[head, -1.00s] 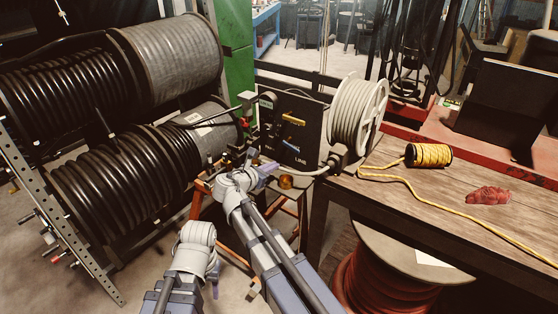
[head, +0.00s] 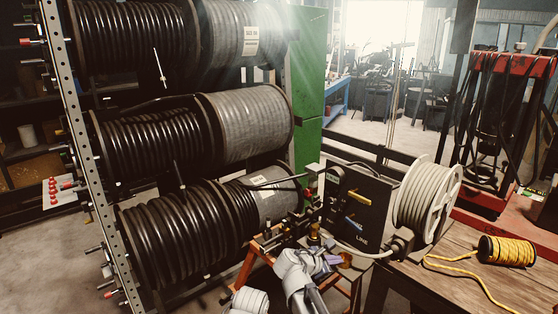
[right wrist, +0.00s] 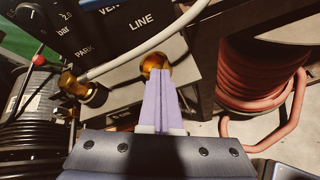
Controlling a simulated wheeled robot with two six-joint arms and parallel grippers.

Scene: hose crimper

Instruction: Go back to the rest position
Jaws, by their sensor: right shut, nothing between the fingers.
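My right gripper (head: 330,262) is at the lower middle of the head view, in front of the black crimper panel (head: 360,208). In the right wrist view its two lavender fingers (right wrist: 158,75) are shut together with nothing between them. An amber-brass knob (right wrist: 154,63) shows just beyond the fingertips; I cannot tell whether they touch it. The same knob (head: 345,260) is right of the fingers in the head view. A pale rounded link of my left arm shows at the bottom edge of the head view, but its gripper is out of sight.
Large black hose reels (head: 185,235) on a perforated rack stand at left. A white hose reel (head: 428,200) stands right of the panel. A wooden bench (head: 440,278) holds a yellow rope spool (head: 506,251). A red hose coil (right wrist: 262,85) is below at right.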

